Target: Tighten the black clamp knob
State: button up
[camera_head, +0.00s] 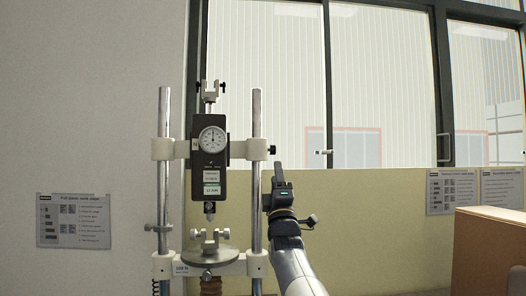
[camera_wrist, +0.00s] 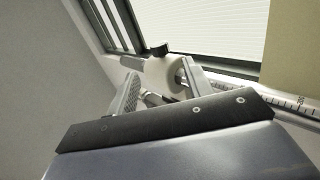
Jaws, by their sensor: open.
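The black clamp knob (camera_head: 272,149) sticks out to the right of the upper white clamp (camera_head: 256,149) on the stand's right column. A black knob also shows in the wrist view (camera_wrist: 160,48), above the white round clamp body and beyond my fingertips. My gripper (camera_head: 278,172) is just below the knob and right of the column in the head view. Its two fingers (camera_wrist: 158,72) are spread apart in the wrist view, with nothing held between them. The exact gap between fingertips and knob is hard to judge.
The black dial gauge (camera_head: 212,140) is mounted between two metal columns. A lower white crosspiece (camera_head: 208,265) carries a small fixture. A wooden cabinet (camera_head: 490,245) stands at the right. Windows and a low wall lie behind. Space right of my gripper looks free.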

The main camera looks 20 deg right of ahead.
aim_at(274, 150)
jog(key=p+x, duration=0.7)
jog(key=x, duration=0.3)
jog(key=shift+w+r, duration=0.25)
jog(key=shift+c, duration=0.5)
jog(key=c, duration=0.8)
jog(key=shift+c, duration=0.2)
jog(key=shift+r+g, duration=0.1)
jog(key=shift+g, duration=0.2)
jog(key=shift+s+g, duration=0.1)
jog(key=shift+g, duration=0.4)
jog(key=g+y, duration=0.1)
jog(key=g, duration=0.2)
jog(key=shift+d+g, duration=0.1)
jog(key=shift+g, duration=0.3)
jog(key=shift+g+y, duration=0.7)
jog(key=shift+g, duration=0.9)
